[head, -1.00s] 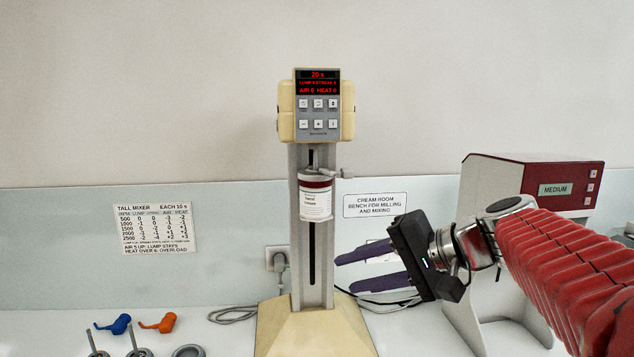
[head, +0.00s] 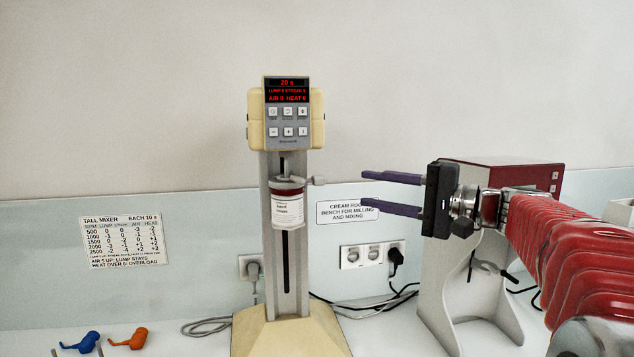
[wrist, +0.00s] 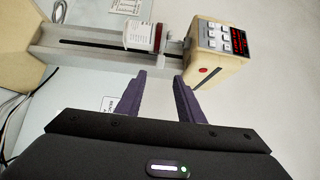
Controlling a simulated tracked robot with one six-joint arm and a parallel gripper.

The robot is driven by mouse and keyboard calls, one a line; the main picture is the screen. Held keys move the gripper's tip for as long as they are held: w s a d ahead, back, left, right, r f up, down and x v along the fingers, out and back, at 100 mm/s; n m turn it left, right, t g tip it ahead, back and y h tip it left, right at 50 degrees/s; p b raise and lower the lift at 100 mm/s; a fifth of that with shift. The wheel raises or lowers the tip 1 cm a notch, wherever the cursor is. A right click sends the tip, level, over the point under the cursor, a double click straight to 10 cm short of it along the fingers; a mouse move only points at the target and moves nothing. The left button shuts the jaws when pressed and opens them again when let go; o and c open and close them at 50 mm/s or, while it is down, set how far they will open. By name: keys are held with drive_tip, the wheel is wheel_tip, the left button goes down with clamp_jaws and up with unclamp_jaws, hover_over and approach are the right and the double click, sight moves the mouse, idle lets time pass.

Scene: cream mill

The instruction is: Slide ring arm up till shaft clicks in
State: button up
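The tall mixer has a cream head (head: 287,118) on a grey column with a dark vertical slot. The ring arm (head: 286,183) sits on the column below the head, with a gap between them. A small knob (head: 319,181) sticks out on its right. A jar (head: 288,211) with a white label and dark red band hangs in the ring. My gripper (head: 364,188) is open and empty, right of the knob and apart from it, about level with it. In the wrist view the open fingers (wrist: 158,77) point toward the column between the jar (wrist: 141,38) and the head (wrist: 219,52). The shaft is not clear.
A red and white machine (head: 478,240) stands behind my arm at the right. Sockets (head: 372,254) with cables are on the wall. A blue piece (head: 80,342) and an orange piece (head: 130,339) lie at the front left. The space between fingers and knob is clear.

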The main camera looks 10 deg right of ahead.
sight(318, 176)
drive_tip(key=x, duration=1.3)
drive_tip(key=shift+w+a, duration=0.2)
drive_tip(key=shift+a, duration=0.05)
clamp_jaws()
idle(0.4)
